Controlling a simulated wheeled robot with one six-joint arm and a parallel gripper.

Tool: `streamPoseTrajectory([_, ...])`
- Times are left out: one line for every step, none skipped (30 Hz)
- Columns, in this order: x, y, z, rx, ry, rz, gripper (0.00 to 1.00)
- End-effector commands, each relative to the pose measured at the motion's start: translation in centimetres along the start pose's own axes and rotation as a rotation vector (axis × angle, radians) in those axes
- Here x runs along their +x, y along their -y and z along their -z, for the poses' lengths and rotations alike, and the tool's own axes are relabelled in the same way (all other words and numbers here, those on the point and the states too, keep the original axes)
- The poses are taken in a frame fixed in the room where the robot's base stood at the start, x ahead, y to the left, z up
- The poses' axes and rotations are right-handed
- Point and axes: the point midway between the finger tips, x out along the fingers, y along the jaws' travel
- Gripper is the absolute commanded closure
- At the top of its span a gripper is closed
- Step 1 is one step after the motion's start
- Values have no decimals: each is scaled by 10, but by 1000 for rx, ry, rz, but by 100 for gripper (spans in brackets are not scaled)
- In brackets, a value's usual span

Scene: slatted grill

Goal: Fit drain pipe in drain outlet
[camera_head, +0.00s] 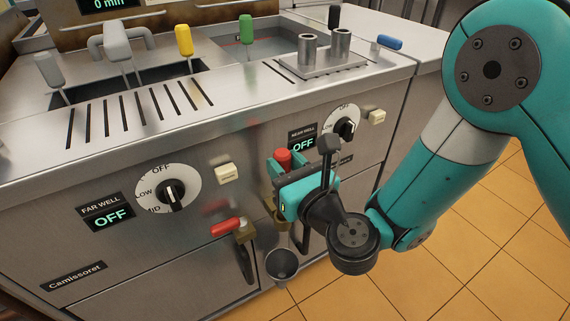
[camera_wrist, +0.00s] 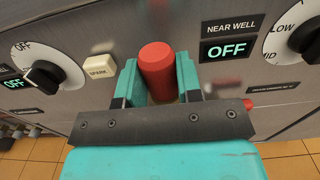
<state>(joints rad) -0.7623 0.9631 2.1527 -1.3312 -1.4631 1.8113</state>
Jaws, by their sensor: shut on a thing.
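My gripper (camera_head: 287,172) is shut on an upright red cylindrical grip (camera_head: 283,158), in front of the grill's front panel. In the wrist view the red grip (camera_wrist: 158,70) stands between the two teal fingers. Below my gripper is a dark round open-ended piece (camera_head: 282,266); it may be the drain pipe's end, but my gripper and wrist hide any link to the red grip. Brass (camera_head: 281,212) shows partly behind my gripper. At the left is a brass drain outlet (camera_head: 243,233) with a red lever (camera_head: 225,227). Another red tip (camera_wrist: 248,103) shows right of my gripper in the wrist view.
The front panel carries a far well knob (camera_head: 171,193), a near well knob (camera_head: 346,127) and a spark button (camera_head: 227,173). Both displays read OFF. Coloured handles and a plate with two metal cylinders (camera_head: 322,58) are on top. The tiled floor (camera_head: 455,265) looks clear.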

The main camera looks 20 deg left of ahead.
Motion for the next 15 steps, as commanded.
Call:
streamPoseTrajectory([0, 0, 2, 0, 0, 0, 96])
streamPoseTrajectory([0, 0, 3, 0, 1, 0, 96])
streamPoseTrajectory([0, 0, 4, 0, 0, 0, 96])
streamPoseTrajectory([0, 0, 5, 0, 0, 0, 96])
streamPoseTrajectory([0, 0, 6, 0, 1, 0, 96])
streamPoseTrajectory([0, 0, 7, 0, 0, 0, 96])
streamPoseTrajectory([0, 0, 7, 0, 0, 0, 96])
streamPoseTrajectory([0, 0, 8, 0, 0, 0, 96])
streamPoseTrajectory([0, 0, 9, 0, 0, 0, 96])
streamPoseTrajectory([0, 0, 10, 0, 0, 0, 96])
streamPoseTrajectory([0, 0, 11, 0, 0, 0, 96])
streamPoseTrajectory([0, 0, 12, 1, 0, 0, 96])
streamPoseTrajectory([0, 0, 12, 1, 0, 0, 96])
streamPoseTrajectory([0, 0, 13, 1, 0, 0, 96])
streamPoseTrajectory([0, 0, 14, 1, 0, 0, 96])
